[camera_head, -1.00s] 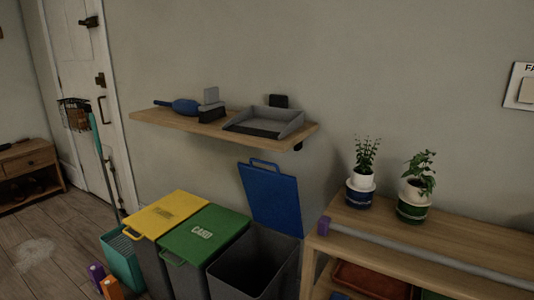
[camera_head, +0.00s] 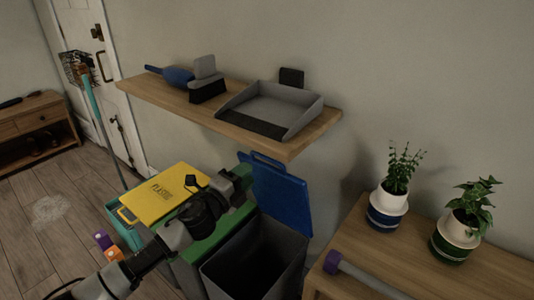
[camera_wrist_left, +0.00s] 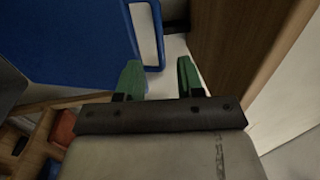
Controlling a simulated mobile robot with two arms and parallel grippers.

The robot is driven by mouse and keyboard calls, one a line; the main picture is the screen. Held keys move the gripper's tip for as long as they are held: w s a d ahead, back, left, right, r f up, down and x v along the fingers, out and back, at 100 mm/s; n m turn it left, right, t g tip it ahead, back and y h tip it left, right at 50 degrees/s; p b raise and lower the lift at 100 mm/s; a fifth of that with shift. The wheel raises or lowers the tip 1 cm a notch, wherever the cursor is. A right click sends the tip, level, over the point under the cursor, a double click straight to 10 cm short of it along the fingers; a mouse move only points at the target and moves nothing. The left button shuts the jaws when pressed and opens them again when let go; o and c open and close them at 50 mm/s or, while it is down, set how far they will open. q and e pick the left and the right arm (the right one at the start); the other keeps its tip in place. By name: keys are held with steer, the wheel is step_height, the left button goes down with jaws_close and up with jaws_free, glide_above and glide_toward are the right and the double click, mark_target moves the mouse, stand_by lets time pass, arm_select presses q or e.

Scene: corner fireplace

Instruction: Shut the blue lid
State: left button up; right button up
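The blue lid (camera_head: 283,198) stands raised, hinged at the back of an open grey bin (camera_head: 255,262), with its handle (camera_head: 262,160) at the top. My left arm reaches across from the lower left, and its gripper (camera_head: 246,176) is close to the upper left of the lid. In the left wrist view the gripper (camera_wrist_left: 159,78) is open, its two green fingertips apart with nothing between them. The blue lid (camera_wrist_left: 70,40) fills the upper left there, and its handle (camera_wrist_left: 154,40) is just beyond the fingertips. My right gripper is not in view.
The yellow-lidded bin (camera_head: 160,193) stands left, with the green lid (camera_head: 190,250) partly behind my arm. A low wooden unit (camera_head: 385,258) with potted plants stands right.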

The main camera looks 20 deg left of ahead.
mark_target(265, 158)
arm_select(q)
steer(key=x, duration=0.8)
steer(key=shift+w+d, duration=0.15)
steer(key=shift+w, duration=0.2)
steer(key=shift+c, duration=0.4)
jaws_close()
